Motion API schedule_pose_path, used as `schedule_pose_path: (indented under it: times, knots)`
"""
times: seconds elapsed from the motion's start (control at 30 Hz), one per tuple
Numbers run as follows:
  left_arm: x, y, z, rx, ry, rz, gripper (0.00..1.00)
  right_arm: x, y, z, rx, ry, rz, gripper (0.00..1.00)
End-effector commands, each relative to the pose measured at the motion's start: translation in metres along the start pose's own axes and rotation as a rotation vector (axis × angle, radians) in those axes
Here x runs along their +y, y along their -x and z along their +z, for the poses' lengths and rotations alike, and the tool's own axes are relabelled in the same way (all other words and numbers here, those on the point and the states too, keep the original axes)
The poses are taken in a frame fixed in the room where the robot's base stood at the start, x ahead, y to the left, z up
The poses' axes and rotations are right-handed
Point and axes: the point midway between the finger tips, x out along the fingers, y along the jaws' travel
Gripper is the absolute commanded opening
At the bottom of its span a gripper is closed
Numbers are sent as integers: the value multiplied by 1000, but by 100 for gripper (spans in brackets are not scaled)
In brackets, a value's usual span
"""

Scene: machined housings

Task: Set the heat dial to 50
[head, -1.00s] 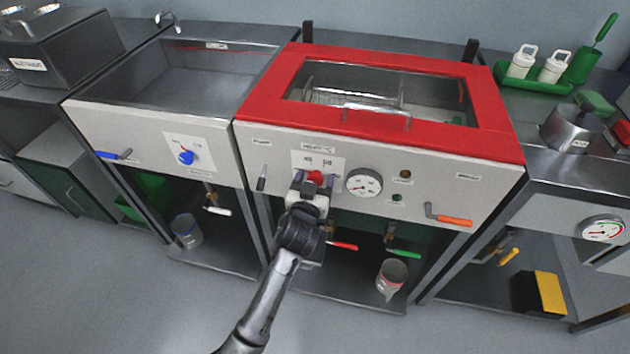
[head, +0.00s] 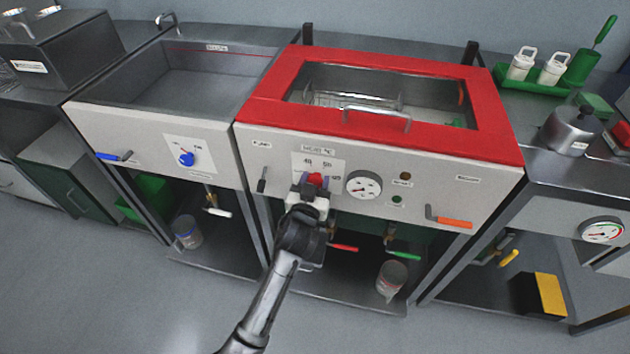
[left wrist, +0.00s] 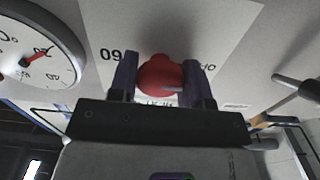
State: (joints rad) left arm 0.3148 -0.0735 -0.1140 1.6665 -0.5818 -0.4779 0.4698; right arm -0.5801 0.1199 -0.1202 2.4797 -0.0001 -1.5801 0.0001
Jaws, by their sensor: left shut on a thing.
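The heat dial is a red knob (head: 315,180) on a white scale plate (head: 327,161) on the front panel of the red-framed machine. Numbers on the plate show above the knob in the head view. My left gripper (head: 315,183) is shut on the knob, with one finger on each side. In the left wrist view the red knob (left wrist: 161,75) sits between the two dark fingers (left wrist: 160,78), and a small grey pointer shows on it. Part of the scale is hidden behind the gripper, so the exact setting cannot be read. My right gripper is not in view.
A round gauge (head: 363,186) is close to the right of the dial. A black switch lever (head: 262,180) is to the left, and an orange-handled lever (head: 449,221) is farther right. A blue knob (head: 186,159) is on the neighbouring grey machine.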

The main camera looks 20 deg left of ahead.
Motion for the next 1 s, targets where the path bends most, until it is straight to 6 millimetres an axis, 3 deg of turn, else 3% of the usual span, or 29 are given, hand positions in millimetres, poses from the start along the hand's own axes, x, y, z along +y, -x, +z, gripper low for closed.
schedule_pose_path:
  times: [0.27,1.0]
  knots:
    - [0,0,-4,-3,-163,-1,21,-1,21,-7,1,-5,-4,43]
    - [0,0,-2,-1,-865,0,21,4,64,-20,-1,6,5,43]
